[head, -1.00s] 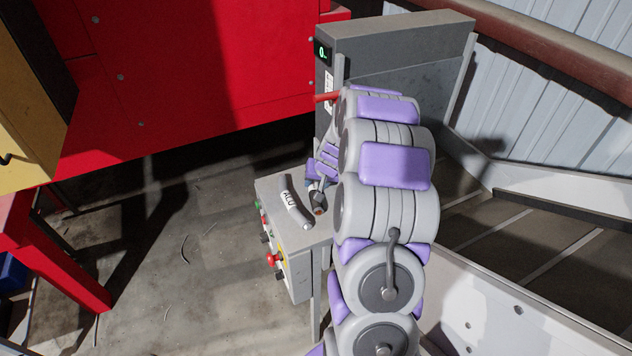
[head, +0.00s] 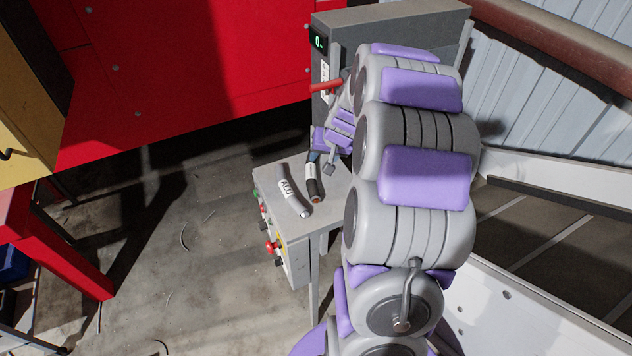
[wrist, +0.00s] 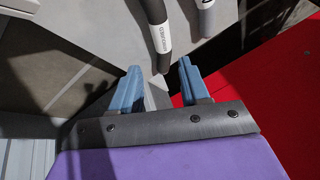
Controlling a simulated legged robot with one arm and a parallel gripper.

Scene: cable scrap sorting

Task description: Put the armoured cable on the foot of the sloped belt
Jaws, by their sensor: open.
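A dark cable (head: 314,183) with a white label and a reddish cut end lies on the grey box top. Its label is too small to read, so I cannot confirm that it is the armoured cable. It also shows in the wrist view (wrist: 155,28), its end pointing between my fingertips. My gripper (wrist: 160,66) is open and empty, and the head view shows it (head: 328,160) at the cable's far end. The dark sloped belt (head: 568,250) with pale cleats is on the right; my arm hides part of it.
A grey cable (head: 292,191) marked ALU lies left of the dark one. The control box (head: 270,174) carries buttons on its side. A grey cabinet (head: 395,25) with a display stands behind, and a red machine wall (head: 190,70) at left. A pale side rail (head: 520,310) borders the belt.

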